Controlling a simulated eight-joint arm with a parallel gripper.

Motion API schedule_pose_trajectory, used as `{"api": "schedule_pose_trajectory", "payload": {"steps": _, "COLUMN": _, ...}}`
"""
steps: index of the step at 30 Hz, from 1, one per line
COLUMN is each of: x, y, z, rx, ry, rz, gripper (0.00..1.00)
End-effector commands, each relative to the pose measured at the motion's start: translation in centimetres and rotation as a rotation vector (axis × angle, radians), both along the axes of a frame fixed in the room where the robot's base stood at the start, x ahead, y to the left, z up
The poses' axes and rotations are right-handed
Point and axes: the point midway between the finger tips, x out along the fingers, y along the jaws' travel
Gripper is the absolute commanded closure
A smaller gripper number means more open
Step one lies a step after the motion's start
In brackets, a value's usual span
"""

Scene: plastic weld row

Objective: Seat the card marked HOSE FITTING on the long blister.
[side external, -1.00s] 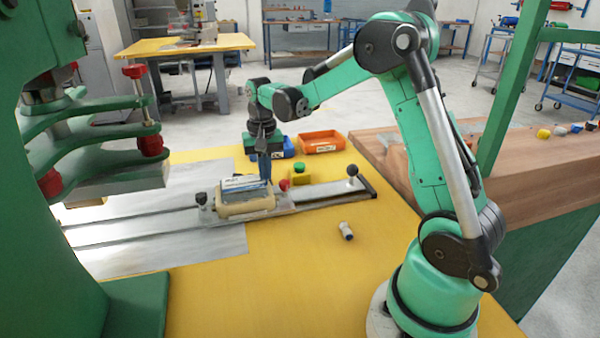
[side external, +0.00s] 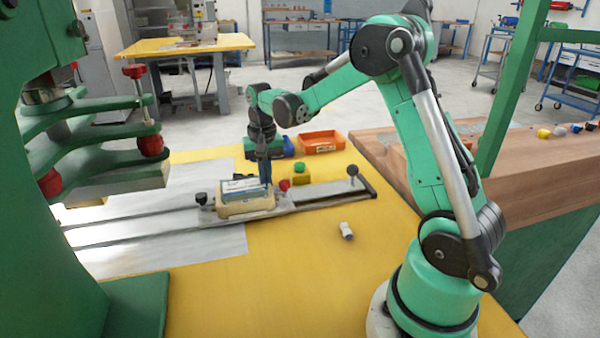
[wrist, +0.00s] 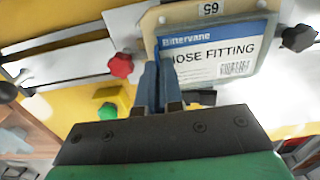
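The card marked HOSE FITTING (wrist: 215,55) is white and blue and lies over the cream holder (wrist: 150,23) in the wrist view, print facing the camera. In the side view the card (side external: 243,188) is on top of the cream holder (side external: 246,206), close to level. My gripper (wrist: 159,68) has its blue fingers nearly together at the card's left edge and looks shut on it. In the side view my gripper (side external: 266,182) points down at the card's right end. The blister under the card is hidden, so I cannot tell whether the card lies fully flat.
The holder sits on a metal slide (side external: 322,192) with a black ball knob (side external: 352,170). A red knob (side external: 284,185) and a yellow-green button box (side external: 301,175) stand close by. An orange bin (side external: 322,142) is behind. A small white cylinder (side external: 346,231) lies in front. The green press is left.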

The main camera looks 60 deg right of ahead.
Motion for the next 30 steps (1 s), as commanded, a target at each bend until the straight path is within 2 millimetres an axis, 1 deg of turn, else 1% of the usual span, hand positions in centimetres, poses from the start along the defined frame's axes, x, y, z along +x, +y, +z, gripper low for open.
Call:
{"api": "schedule_pose_trajectory", "payload": {"steps": 11, "x": -0.01, "y": 0.01, "z": -0.3, "rx": 0.0, "ry": 0.0, "rz": 0.0, "gripper": 1.0}}
{"api": "schedule_pose_trajectory", "payload": {"steps": 12, "x": -0.01, "y": 0.01, "z": -0.3, "rx": 0.0, "ry": 0.0, "rz": 0.0, "gripper": 0.95}}
{"api": "schedule_pose_trajectory", "payload": {"steps": 14, "x": -0.01, "y": 0.01, "z": -0.3, "rx": 0.0, "ry": 0.0, "rz": 0.0, "gripper": 0.78}}
{"api": "schedule_pose_trajectory", "payload": {"steps": 15, "x": -0.01, "y": 0.01, "z": -0.29, "rx": 0.0, "ry": 0.0, "rz": 0.0, "gripper": 0.67}}
{"api": "schedule_pose_trajectory", "payload": {"steps": 16, "x": -0.01, "y": 0.01, "z": -0.29, "rx": 0.0, "ry": 0.0, "rz": 0.0, "gripper": 0.61}}
{"api": "schedule_pose_trajectory", "payload": {"steps": 22, "x": -0.01, "y": 0.01, "z": -0.29, "rx": 0.0, "ry": 0.0, "rz": 0.0, "gripper": 0.61}}
{"api": "schedule_pose_trajectory", "payload": {"steps": 23, "x": -0.01, "y": 0.01, "z": -0.29, "rx": 0.0, "ry": 0.0, "rz": 0.0, "gripper": 0.64}}
{"api": "schedule_pose_trajectory", "payload": {"steps": 24, "x": -0.01, "y": 0.01, "z": -0.29, "rx": 0.0, "ry": 0.0, "rz": 0.0, "gripper": 0.75}}
{"api": "schedule_pose_trajectory", "payload": {"steps": 25, "x": -0.01, "y": 0.01, "z": -0.29, "rx": 0.0, "ry": 0.0, "rz": 0.0, "gripper": 0.84}}
{"api": "schedule_pose_trajectory", "payload": {"steps": 26, "x": -0.01, "y": 0.01, "z": -0.29, "rx": 0.0, "ry": 0.0, "rz": 0.0, "gripper": 0.9}}
{"api": "schedule_pose_trajectory", "payload": {"steps": 30, "x": -0.01, "y": 0.01, "z": -0.29, "rx": 0.0, "ry": 0.0, "rz": 0.0, "gripper": 0.9}}
